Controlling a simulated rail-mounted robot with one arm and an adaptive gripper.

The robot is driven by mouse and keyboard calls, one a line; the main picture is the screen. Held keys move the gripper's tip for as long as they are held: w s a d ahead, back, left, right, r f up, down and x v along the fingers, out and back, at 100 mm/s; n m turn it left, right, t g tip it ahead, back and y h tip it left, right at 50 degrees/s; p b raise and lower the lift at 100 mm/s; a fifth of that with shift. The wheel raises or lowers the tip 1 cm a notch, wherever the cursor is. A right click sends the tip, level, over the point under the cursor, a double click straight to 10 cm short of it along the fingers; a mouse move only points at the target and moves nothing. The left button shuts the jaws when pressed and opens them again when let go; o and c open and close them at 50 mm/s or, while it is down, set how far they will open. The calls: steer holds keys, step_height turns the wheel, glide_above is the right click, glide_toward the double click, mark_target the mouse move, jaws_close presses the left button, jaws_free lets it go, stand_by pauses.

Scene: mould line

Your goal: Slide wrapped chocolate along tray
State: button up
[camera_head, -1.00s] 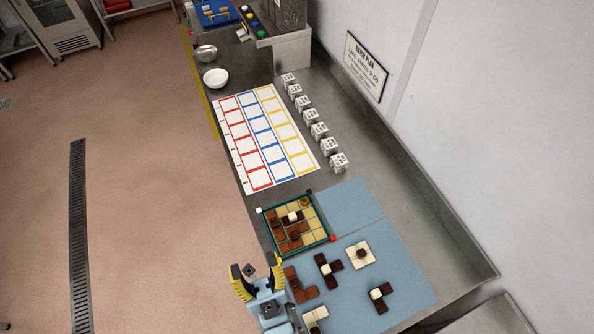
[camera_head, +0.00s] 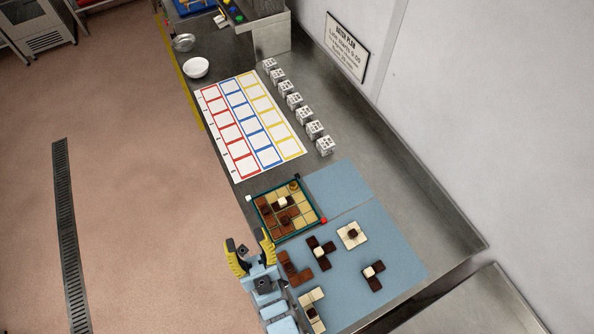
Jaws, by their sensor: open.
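The tray (camera_head: 283,235) is a green-framed square on the worktop, filled with brown and cream tiles. A small round gold piece (camera_head: 293,186) sits at its far right corner; it looks like the wrapped chocolate, but it is too small to be sure. A white-topped piece (camera_head: 283,201) and darker pieces stand out on the tiles in the middle. My gripper (camera_head: 249,248), with yellow and black fingers, is open and empty. It is beside the tray's near left corner, with its fingers apart.
A blue mat (camera_head: 390,250) right of the tray holds several brown and cream tile groups (camera_head: 320,252). A white sheet with red, blue and yellow boxes (camera_head: 250,125) lies beyond, with a row of white printed cubes (camera_head: 302,114). A white bowl (camera_head: 195,67) stands farther back.

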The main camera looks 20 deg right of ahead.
steer(key=w+d+f+n+g+b, duration=0.2)
steer(key=w+d+f+g, duration=0.55)
steer(key=w, duration=0.95)
steer(key=w+d+f+n+g+b, duration=0.15)
steer(key=w+f+g, duration=0.35)
steer(key=w+f, duration=0.8)
steer(key=w+d+f+n+g+b, duration=0.15)
steer(key=w+d+f+g, duration=0.4)
steer(key=w, duration=1.45)
steer(key=s+d+n+g+y+b, duration=0.1)
steer(key=s+d+n+g, duration=0.1)
steer(key=s, duration=0.6)
steer(key=s+d+r+n+g+y+b, duration=0.1)
steer(key=s+d+n+g, duration=0.2)
steer(key=s+g, duration=0.4)
steer(key=s+d+r+n+g+b, duration=0.1)
steer(key=s+d+n+g, duration=0.1)
steer(key=s, duration=0.7)
steer(key=shift+d+r+n+g+y, duration=0.35)
steer(key=shift+d+g, duration=0.55)
steer(key=shift+g, duration=0.3)
steer(key=shift+f, duration=0.15)
